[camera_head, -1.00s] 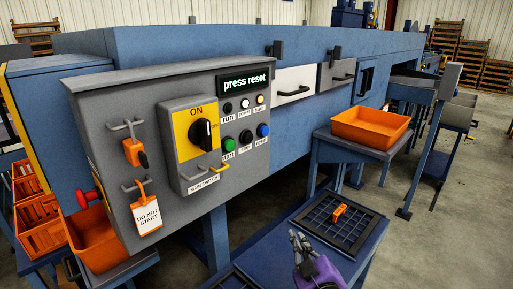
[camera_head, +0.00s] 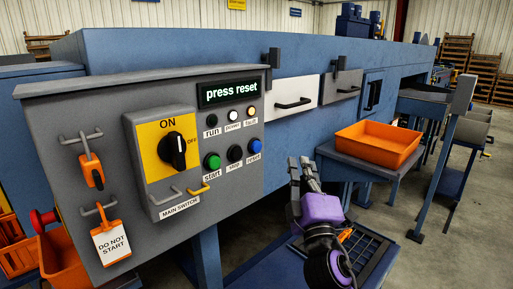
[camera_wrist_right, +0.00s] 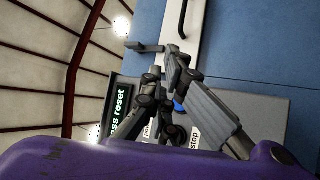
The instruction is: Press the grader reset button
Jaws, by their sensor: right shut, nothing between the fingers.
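The grader's grey control panel (camera_head: 70,110) fills the left of the head view. Its display (camera_head: 229,91) reads "press reset". The blue reset button (camera_head: 254,145) is at the right end of the lower button row, beside the black stop button (camera_head: 234,153) and the green start button (camera_head: 212,161). My right gripper (camera_head: 301,164) is shut and empty, to the right of the blue button and apart from it in the picture. In the right wrist view the gripper's fingers (camera_wrist_right: 170,62) partly cover the panel; a bit of the blue button (camera_wrist_right: 178,106) shows behind them. My left gripper is not in view.
The main switch (camera_head: 172,150) is on the panel's yellow plate, with a yellow hasp (camera_head: 193,190) below. A "do not start" tag (camera_head: 111,243) hangs at lower left. An orange tray (camera_head: 378,144) stands on a blue stand at right. White drawer (camera_head: 291,95) is above the gripper.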

